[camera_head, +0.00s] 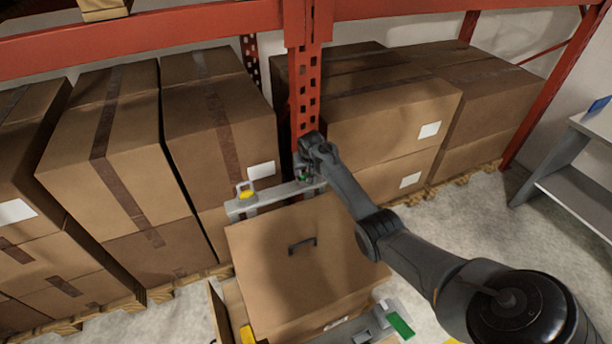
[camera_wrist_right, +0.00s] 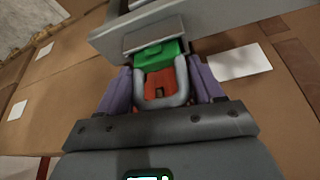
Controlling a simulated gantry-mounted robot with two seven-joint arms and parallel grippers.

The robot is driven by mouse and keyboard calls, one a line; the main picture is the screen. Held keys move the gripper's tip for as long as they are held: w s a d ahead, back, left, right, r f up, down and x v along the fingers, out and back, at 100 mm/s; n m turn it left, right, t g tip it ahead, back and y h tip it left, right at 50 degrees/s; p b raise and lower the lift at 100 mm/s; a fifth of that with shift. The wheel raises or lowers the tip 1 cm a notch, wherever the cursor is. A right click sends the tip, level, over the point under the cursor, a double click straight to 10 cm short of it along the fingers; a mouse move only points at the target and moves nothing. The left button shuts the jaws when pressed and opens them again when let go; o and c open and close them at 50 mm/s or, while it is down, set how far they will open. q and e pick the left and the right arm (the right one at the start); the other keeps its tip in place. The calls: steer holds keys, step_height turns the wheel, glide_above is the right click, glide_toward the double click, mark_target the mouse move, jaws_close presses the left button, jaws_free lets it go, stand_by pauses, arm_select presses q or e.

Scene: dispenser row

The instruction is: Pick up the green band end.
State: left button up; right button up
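The green band end (camera_wrist_right: 158,55) has a green block and a grey U-shaped loop (camera_wrist_right: 165,98) and sits at the edge of a grey bar (camera_wrist_right: 185,25). In the head view its green shows small (camera_head: 306,177) at the right end of the bar, mostly hidden by my right gripper (camera_head: 303,168). In the right wrist view the purple fingers (camera_wrist_right: 163,82) stand on either side of the loop, very close to it. Whether they press on it cannot be told. My left gripper is not in view.
A yellow band end (camera_head: 246,194) is at the bar's left end. Another green piece (camera_head: 400,325) shows at lower right. A red rack post (camera_head: 305,90) and stacked cartons (camera_head: 390,105) stand close behind.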

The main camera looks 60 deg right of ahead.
steer(key=c, duration=0.6)
steer(key=shift+o, duration=0.2)
